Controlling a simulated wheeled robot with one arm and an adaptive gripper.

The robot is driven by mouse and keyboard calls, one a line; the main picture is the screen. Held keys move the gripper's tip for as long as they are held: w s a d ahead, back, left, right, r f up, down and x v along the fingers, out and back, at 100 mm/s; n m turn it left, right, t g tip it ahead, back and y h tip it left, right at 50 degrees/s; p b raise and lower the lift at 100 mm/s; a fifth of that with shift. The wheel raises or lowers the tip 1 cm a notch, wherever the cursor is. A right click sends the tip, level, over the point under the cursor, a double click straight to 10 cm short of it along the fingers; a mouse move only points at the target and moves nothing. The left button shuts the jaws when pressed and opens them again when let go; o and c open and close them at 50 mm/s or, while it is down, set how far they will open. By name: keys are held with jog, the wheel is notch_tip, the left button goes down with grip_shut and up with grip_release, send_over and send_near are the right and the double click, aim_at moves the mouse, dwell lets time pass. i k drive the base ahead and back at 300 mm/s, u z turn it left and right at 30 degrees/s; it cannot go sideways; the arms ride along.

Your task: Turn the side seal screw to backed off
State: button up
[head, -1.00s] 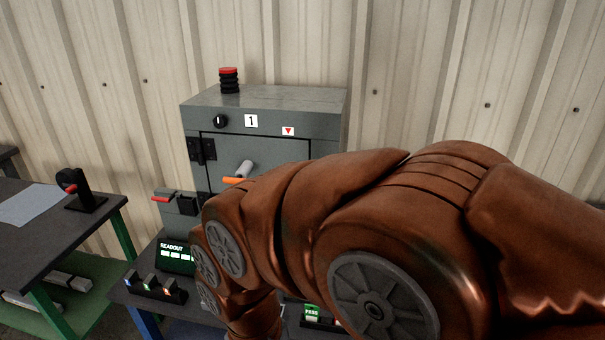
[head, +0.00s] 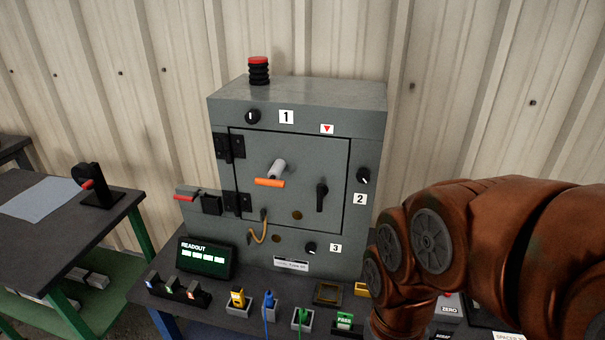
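A grey enclosure (head: 300,100) stands on a dark bench against the wall, its door (head: 250,160) shut. Three black screw knobs with pale marks are on its front: one (head: 252,116) at the top by label 1, one (head: 363,175) at the right side by label 2, and one (head: 310,248) low by label 3. The knob by label 2 is the one at the side; its pale mark looks slanted. No name marks any of them as the side seal screw. My arm reaches down at the right of the head view; my gripper is out of sight.
The door carries a grey handle with an orange bar (head: 270,182) and a black latch (head: 321,197). A readout (head: 206,258), coloured plugs (head: 269,300) and a pass light (head: 344,321) crowd the bench front. A side table (head: 112,212) stands left.

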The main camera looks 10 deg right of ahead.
aim_at(363, 175)
jog(key=u, duration=0.45)
jog(key=k, duration=0.6)
jog(key=u, duration=0.45)
jog(key=i, duration=0.15)
jog(key=u, duration=0.1)
